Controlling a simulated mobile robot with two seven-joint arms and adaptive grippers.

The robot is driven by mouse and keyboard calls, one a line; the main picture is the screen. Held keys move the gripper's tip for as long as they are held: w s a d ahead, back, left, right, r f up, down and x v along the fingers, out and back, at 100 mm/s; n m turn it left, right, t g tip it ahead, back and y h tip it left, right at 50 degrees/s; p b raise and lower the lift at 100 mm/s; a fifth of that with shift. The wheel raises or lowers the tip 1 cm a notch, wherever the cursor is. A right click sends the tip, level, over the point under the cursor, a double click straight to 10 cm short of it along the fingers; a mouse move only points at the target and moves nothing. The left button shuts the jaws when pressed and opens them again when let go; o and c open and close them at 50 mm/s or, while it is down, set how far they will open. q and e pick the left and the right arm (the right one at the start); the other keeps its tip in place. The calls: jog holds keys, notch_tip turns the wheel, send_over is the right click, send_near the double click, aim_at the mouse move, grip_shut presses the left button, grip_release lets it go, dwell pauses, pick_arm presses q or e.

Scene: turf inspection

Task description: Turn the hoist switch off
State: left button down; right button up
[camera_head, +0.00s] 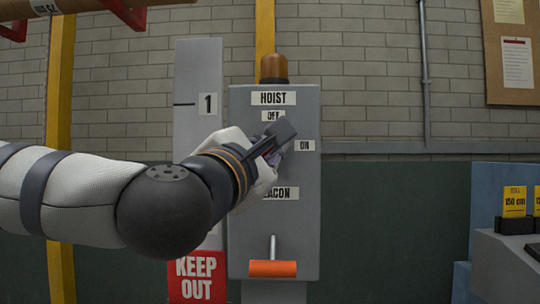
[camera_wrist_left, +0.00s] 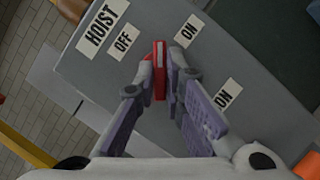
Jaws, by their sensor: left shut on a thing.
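The grey hoist control box (camera_head: 300,225) carries a HOIST label (camera_head: 274,98), an OFF label (camera_head: 272,116) above the switch and an ON label (camera_head: 304,146) to its right. My left gripper (camera_head: 279,150) is in front of the switch and hides it in the head view. In the left wrist view the red switch handle (camera_wrist_left: 160,68) stands between the OFF label (camera_wrist_left: 124,42) and the ON label (camera_wrist_left: 188,30), seeming to point between them. My left gripper (camera_wrist_left: 166,88) is shut on this handle. My right gripper is not in view.
An amber beacon (camera_head: 273,67) tops the box. A partly hidden BEACON label (camera_head: 281,193) and an orange-gripped lever (camera_head: 272,268) sit lower. A red KEEP OUT sign (camera_head: 196,279) is at left, a console (camera_head: 505,265) at right.

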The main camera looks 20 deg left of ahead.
pick_arm(q)
jog(key=n+y+b, duration=0.2)
jog(key=n, duration=0.3)
jog(key=n+y+b, duration=0.2)
jog(key=n, duration=0.2)
jog(key=n+t+y+b, duration=0.1)
jog(key=n+y+b, duration=0.1)
jog(key=n, duration=0.3)
jog(key=shift+w+d+f+n+y, duration=0.1)
jog(key=shift+d+f+n+y, duration=0.2)
jog(key=shift+y, duration=0.2)
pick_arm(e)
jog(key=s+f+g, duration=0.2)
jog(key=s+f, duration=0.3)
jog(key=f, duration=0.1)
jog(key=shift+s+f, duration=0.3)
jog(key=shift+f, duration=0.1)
pick_arm(q)
jog(key=shift+r, duration=0.15)
jog(key=c, duration=1.7)
grip_release()
